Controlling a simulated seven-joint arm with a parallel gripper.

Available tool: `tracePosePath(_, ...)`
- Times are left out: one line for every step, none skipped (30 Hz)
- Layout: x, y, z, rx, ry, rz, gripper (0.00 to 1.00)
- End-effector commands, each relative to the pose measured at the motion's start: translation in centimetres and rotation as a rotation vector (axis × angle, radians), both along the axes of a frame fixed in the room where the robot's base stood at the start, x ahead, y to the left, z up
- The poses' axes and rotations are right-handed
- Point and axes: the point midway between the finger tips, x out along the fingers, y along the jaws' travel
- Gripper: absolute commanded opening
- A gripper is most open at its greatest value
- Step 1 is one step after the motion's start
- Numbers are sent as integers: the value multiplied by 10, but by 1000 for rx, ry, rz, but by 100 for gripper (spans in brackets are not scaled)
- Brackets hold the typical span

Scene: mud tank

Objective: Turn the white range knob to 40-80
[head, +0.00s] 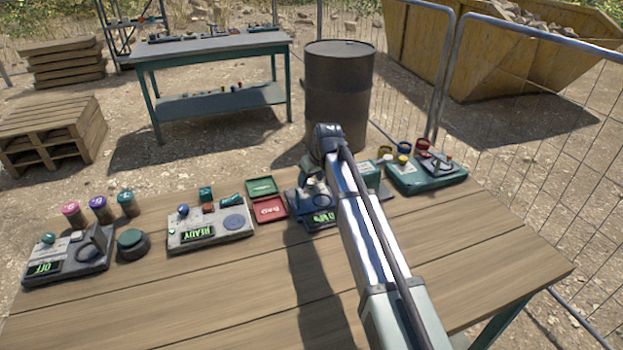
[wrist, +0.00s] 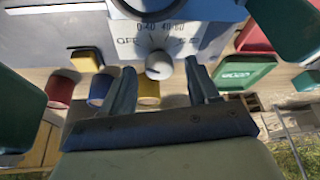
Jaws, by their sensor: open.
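The white range knob (wrist: 159,66) is a small round knob on the light front face of a blue-grey device (wrist: 190,28) in the wrist view. Printed around it are OFF on the left, 0-40 and 40-80 above, and a blurred label on the right. I cannot tell which mark it points to. My gripper (wrist: 160,74) is open, with one finger on each side of the knob and gaps visible between them. In the head view the device (head: 293,203) stands on the table, partly hidden by my arm, with its green display partly showing.
On the wooden table (head: 200,290) a grey READY device (head: 237,222) stands to the left, beside green (head: 261,187) and red (head: 270,208) trays. A green case (head: 425,178) stands to the right. The table's front is clear.

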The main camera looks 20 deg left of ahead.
Motion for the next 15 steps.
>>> tracePosePath(0, 1, -2, 0, 0, 0, 60)
tracePosePath(0, 1, -2, 0, 0, 0, 60)
tracePosePath(1, 1, -3, 0, 0, 0, 60)
tracePosePath(1, 1, -3, 0, 0, 0, 60)
tracePosePath(1, 1, -3, 0, 0, 0, 60)
tracePosePath(1, 1, -3, 0, 0, 0, 60)
tracePosePath(1, 1, -3, 0, 0, 0, 60)
tracePosePath(1, 1, -3, 0, 0, 0, 60)
tracePosePath(1, 1, -3, 0, 0, 0, 60)
tracePosePath(1, 1, -3, 0, 0, 0, 60)
tracePosePath(1, 1, -3, 0, 0, 0, 58)
tracePosePath(1, 1, -3, 0, 0, 0, 54)
tracePosePath(1, 1, -3, 0, 0, 0, 51)
tracePosePath(1, 1, -3, 0, 0, 0, 48)
tracePosePath(1, 1, -3, 0, 0, 0, 44)
